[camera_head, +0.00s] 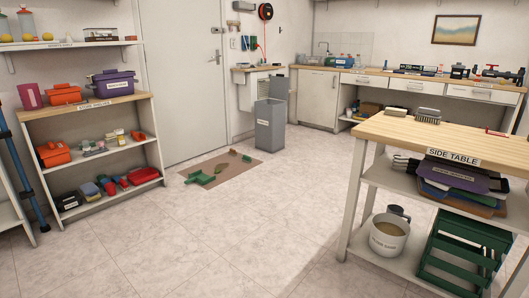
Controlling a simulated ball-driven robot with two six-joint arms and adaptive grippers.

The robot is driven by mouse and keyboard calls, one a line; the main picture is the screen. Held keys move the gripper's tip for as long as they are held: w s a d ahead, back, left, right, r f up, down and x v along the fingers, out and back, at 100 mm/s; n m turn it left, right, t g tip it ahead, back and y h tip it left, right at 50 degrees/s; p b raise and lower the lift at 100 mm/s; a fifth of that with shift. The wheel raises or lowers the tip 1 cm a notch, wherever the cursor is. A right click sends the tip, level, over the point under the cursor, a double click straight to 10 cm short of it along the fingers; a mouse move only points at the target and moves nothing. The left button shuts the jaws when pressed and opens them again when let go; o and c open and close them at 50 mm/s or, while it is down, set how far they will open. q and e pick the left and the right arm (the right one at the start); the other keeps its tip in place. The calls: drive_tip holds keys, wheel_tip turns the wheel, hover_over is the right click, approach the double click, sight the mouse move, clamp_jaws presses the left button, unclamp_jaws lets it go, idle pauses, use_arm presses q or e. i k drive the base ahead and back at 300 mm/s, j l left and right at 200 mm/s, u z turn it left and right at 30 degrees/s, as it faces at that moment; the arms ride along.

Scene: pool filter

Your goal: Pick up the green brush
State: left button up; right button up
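Several green pieces lie on a brown mat (232,173) on the floor in front of the door. The nearest is a wide green piece (199,178), which looks like a dustpan or brush head. A small olive-green piece (220,168) lies beside it, and another small green piece (246,158) lies near the mat's far right edge. They are too small to tell which is the green brush. Two grey-bristled brushes, one (398,110) left of the other (428,116), lie on the side table (470,137). Neither of my grippers is in view.
A grey bin (269,127) stands behind the mat. A shelf unit (95,103) with tools and boxes stands at left. The side table at right holds a bucket (387,236) and green crate (462,252) below. The tiled floor (240,230) between them is clear.

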sight(247, 159)
drive_tip(key=i, duration=3.2)
drive_tip(key=i+l, duration=0.15)
drive_tip(key=i, duration=3)
drive_tip(key=i+u, duration=0.55)
drive_tip(key=i, duration=0.2)
